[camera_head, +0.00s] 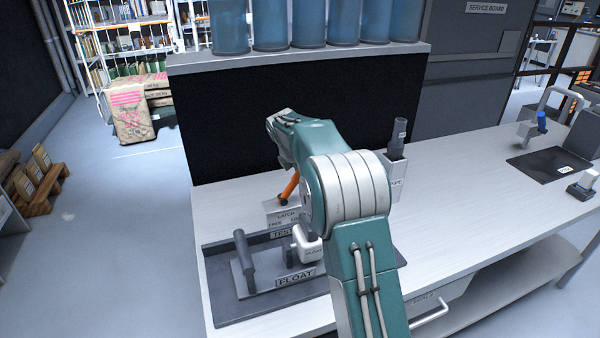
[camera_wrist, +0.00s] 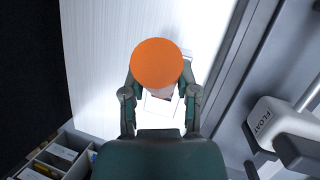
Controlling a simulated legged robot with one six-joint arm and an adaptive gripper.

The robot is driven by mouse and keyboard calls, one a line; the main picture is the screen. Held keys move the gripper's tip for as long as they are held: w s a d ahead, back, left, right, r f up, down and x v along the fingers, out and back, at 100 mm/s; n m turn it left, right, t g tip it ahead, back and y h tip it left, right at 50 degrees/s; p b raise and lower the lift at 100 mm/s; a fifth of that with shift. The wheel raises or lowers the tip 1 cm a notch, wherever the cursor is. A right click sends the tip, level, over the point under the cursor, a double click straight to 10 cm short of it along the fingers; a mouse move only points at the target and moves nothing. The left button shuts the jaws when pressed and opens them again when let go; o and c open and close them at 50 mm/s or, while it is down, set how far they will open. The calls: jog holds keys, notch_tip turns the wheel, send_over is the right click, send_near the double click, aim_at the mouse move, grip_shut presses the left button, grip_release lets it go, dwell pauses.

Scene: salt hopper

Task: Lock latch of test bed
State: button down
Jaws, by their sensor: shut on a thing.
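The test bed (camera_head: 222,300) is a dark tray on the bench, with a FLOAT label and a grey upright handle (camera_head: 243,252). Behind it is a plate (camera_head: 276,211) marked LATCH and FREE; its right part is hidden by my arm. The orange latch lever (camera_head: 290,187) rises tilted from this plate, its top near my arm. In the wrist view its round orange end (camera_wrist: 157,62) sits between the fingers of my gripper (camera_wrist: 160,88), which is shut on it. My fingers are hidden in the head view.
A white float block (camera_head: 308,247) stands close to the lever, also at right in the wrist view (camera_wrist: 268,122). A grey holder (camera_head: 397,172) with a dark-handled tool stands behind my arm. Blue cylinders (camera_head: 310,25) line the shelf above.

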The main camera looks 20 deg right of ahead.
jog(key=shift+f, duration=0.15)
jog(key=shift+c, duration=1.8)
grip_release()
jog(key=shift+w+f, duration=0.1)
jog(key=shift+w, duration=0.05)
jog(key=shift+d, duration=0.1)
jog(key=v, duration=1.2)
